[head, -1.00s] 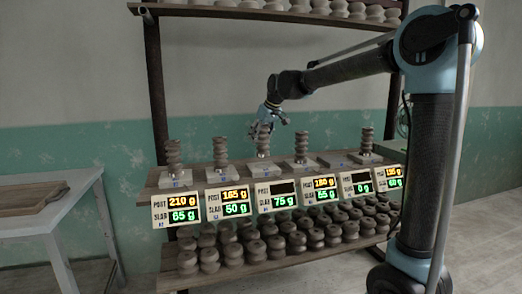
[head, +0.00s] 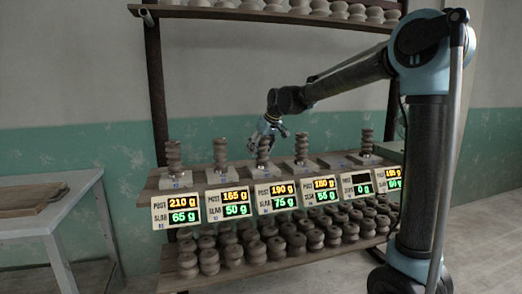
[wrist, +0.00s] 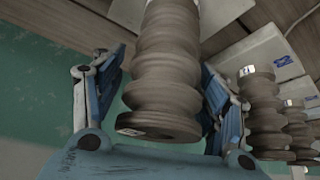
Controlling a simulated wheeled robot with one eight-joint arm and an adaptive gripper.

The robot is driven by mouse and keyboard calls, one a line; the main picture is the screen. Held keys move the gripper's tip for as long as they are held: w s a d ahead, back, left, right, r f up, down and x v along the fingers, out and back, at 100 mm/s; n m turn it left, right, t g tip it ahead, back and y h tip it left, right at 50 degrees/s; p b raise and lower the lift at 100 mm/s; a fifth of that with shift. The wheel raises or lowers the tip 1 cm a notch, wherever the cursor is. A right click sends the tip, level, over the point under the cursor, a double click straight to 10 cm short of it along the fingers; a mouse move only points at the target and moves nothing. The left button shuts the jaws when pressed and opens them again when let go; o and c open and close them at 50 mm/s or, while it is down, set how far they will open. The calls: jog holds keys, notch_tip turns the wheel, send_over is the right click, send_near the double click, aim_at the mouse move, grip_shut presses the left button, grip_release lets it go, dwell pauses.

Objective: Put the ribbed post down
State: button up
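The ribbed post (head: 264,150), a grey-brown stack of rounded rings, stands upright at the third station of the shelf. It fills the middle of the wrist view (wrist: 167,70). My gripper (head: 270,134) is around its upper part, with one blue finger on each side. In the wrist view my gripper (wrist: 163,85) looks open, with a narrow gap at the left finger; contact at the right finger is hard to tell. The third display (head: 277,197) reads post 190 g, slab 75 g.
Similar posts stand on both sides, including one on the left (head: 220,152) and one on the right (head: 302,147). The fifth display (head: 357,187) has a blank post line and slab 0 g. Several clay pieces fill the lower shelf (head: 262,268). A white table (head: 75,190) stands at left.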

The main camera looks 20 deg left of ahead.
jog(key=shift+r, duration=0.15)
jog(key=v, duration=1.2)
jog(key=s+d+f+m+h, duration=0.15)
jog(key=s+d+f, duration=0.25)
jog(key=d, duration=0.5)
jog(key=s+d+f+m, duration=0.2)
jog(key=s+d+f, duration=0.15)
jog(key=d, duration=0.65)
jog(key=s+d+f+m+h, duration=0.1)
jog(key=s+d+f+m, duration=0.15)
jog(key=d+f, duration=0.45)
jog(key=s+d+f+m+g+h, duration=0.1)
jog(key=s+d+f+m, duration=0.3)
jog(key=s+d+f, duration=1.2)
jog(key=s+f+h, duration=0.1)
jog(key=s, duration=0.2)
jog(key=shift+d+m, duration=0.3)
jog(key=shift+d, duration=0.1)
jog(key=shift+f, duration=0.1)
